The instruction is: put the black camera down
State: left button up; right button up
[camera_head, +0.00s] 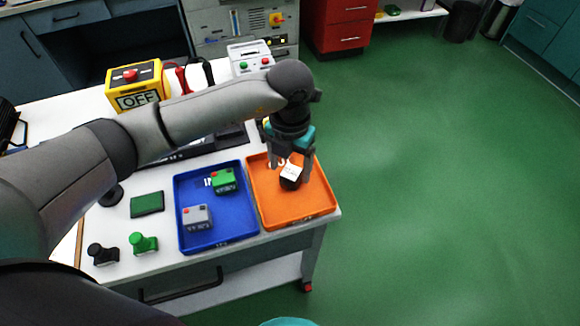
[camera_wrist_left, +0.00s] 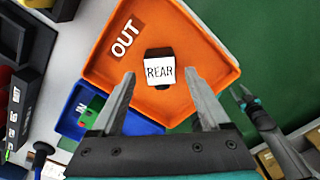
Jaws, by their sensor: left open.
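A small black block with a white face marked "REAR", which I take for the black camera (camera_head: 290,176), sits in the orange tray (camera_head: 320,208). In the left wrist view the camera (camera_wrist_left: 159,69) rests on the tray floor beside the "OUT" label. My left gripper (camera_head: 291,166) is over the orange tray, at the camera. In the left wrist view its fingers (camera_wrist_left: 165,100) are open and wide apart, with the camera showing beyond and between them. No finger visibly touches it. Another gripper, seemingly my right one (camera_wrist_left: 243,92), shows small at the right, its jaw state unclear.
The blue tray (camera_head: 210,238) left of the orange one holds a green box (camera_head: 224,180) and a grey box (camera_head: 197,217). Black (camera_head: 103,254) and green (camera_head: 143,243) knob-like items stand at the front left. A yellow OFF box (camera_head: 138,86) stands behind. Green floor lies right.

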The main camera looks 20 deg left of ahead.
aim_at(290, 173)
pick_arm(q)
notch_tip(290, 173, up, 11)
jog(key=p, duration=0.1)
dwell(0.3)
